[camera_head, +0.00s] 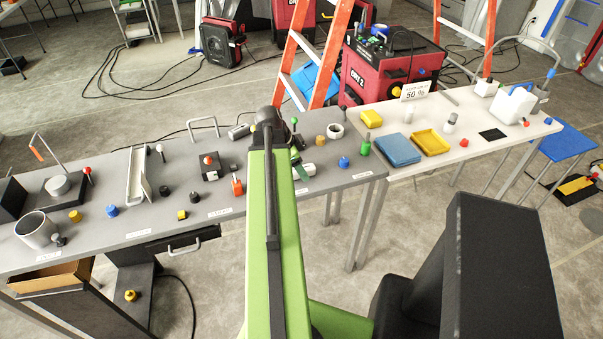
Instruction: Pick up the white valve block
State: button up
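A small white block (309,169) with a green part against it lies on the grey table, just right of my green arm. It looks like the white valve block, but it is too small in the head view to be sure. My arm reaches forward over the grey table, and its dark far end (268,118) is beyond and left of the block. The gripper's fingers cannot be made out there, so whether they are open or shut does not show. The arm hides part of the table beside the block.
The white table (440,158) at right holds blue and yellow trays. An orange ladder and red machine (370,75) stand behind.

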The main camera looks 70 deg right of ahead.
jog(key=shift+c, duration=0.5)
grip_shut()
jog(key=shift+r, duration=0.1)
